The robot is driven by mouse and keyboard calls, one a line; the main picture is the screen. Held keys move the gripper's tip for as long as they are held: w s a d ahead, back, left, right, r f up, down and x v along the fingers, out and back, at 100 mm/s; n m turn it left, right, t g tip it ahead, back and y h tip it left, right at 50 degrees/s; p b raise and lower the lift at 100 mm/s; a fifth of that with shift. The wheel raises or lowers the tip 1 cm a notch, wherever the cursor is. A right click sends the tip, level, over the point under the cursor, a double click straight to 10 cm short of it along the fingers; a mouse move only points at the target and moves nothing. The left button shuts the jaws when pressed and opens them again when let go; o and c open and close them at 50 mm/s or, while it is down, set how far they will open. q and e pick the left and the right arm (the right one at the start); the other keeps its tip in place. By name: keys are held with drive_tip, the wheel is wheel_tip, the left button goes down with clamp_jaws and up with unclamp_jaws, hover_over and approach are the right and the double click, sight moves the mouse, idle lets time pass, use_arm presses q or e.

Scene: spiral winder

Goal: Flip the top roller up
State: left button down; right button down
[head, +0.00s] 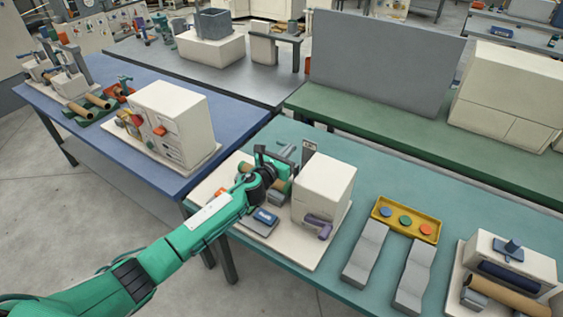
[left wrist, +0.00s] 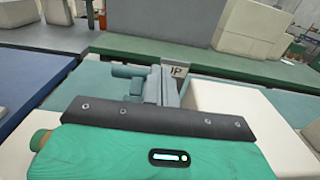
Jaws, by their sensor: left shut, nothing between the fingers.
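The spiral winder is a white housing (head: 325,183) on a pale base plate (head: 305,258) on the teal table. A short grey-teal roller (head: 286,152), apparently the top roller, sits on a grey arm beside an upright plate at the housing's left. In the left wrist view the roller (left wrist: 128,72) sticks out left from a grey bracket (left wrist: 157,85). My left gripper (head: 272,162) is shut and empty, close to the roller; contact cannot be told. The gripper partly hides a brown tube (head: 279,184) and the lower parts. My right gripper is not in view.
A purple part (head: 318,222) is on the housing's front. A blue-screened box (head: 263,217) stands on the base plate. Grey blocks (head: 366,253) and a yellow tray (head: 405,219) with coloured discs lie to the right. A blue table (head: 200,180) stands to the left.

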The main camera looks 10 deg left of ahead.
use_arm(q)
drive_tip(key=w, duration=0.1)
drive_tip(key=w+d+r, duration=0.1)
drive_tip(key=w, duration=0.1)
drive_tip(key=w+b, duration=0.1)
drive_tip(key=w, duration=0.1)
drive_tip(key=shift+d+r, duration=0.3)
drive_tip(key=shift+d, duration=0.1)
drive_tip(key=shift+a, duration=0.1)
idle(0.8)
